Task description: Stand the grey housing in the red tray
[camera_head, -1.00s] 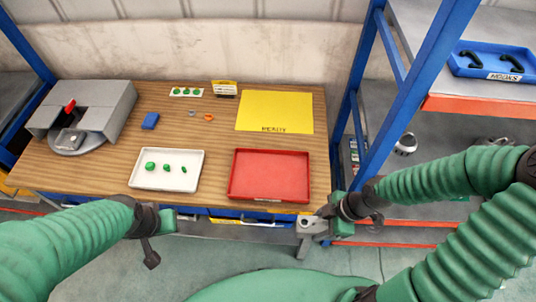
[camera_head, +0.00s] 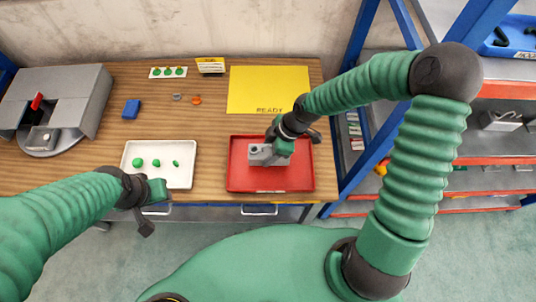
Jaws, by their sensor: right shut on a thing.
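The grey housing (camera_head: 262,154) is a small block with a dark round opening on top. It is over the left-middle part of the red tray (camera_head: 241,180); I cannot tell whether its underside touches the tray floor. My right gripper (camera_head: 274,150) is shut on the housing from its right side, and the fingers are partly hidden by the wrist. The tray holds nothing else that I can see. My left gripper (camera_head: 152,200) hangs at the table's front edge, below the white tray, away from the housing; its fingers are not clear.
A white tray (camera_head: 185,178) with green pieces stands left of the red tray. A yellow mat (camera_head: 255,85) marked READY lies behind it. A grey machine (camera_head: 62,100) with a red part stands at far left. A blue block (camera_head: 131,109) and small rings lie between. A blue rack post stands right.

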